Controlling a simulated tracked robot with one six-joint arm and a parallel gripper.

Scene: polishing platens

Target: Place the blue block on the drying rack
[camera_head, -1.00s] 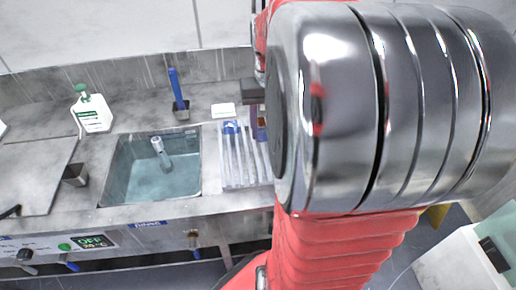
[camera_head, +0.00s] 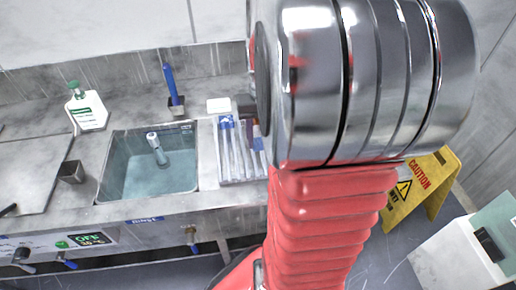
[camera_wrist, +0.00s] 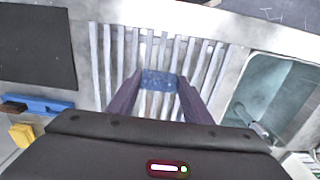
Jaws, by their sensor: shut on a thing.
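The blue block (camera_wrist: 159,81) is between the two dark purple fingers of my gripper (camera_wrist: 159,92) in the wrist view, and the fingers are shut on it. The drying rack (camera_wrist: 107,62), a row of pale slats, lies behind and below the block in that view. I cannot tell whether the block touches the slats. In the head view the rack (camera_head: 238,155) is right of the sink, partly covered by my arm. My gripper is mostly hidden there behind the arm, and I cannot make out the block for certain.
A sink with water (camera_head: 150,170) adjoins the rack. A yellow caution sign (camera_head: 420,190) stands on the floor at right.

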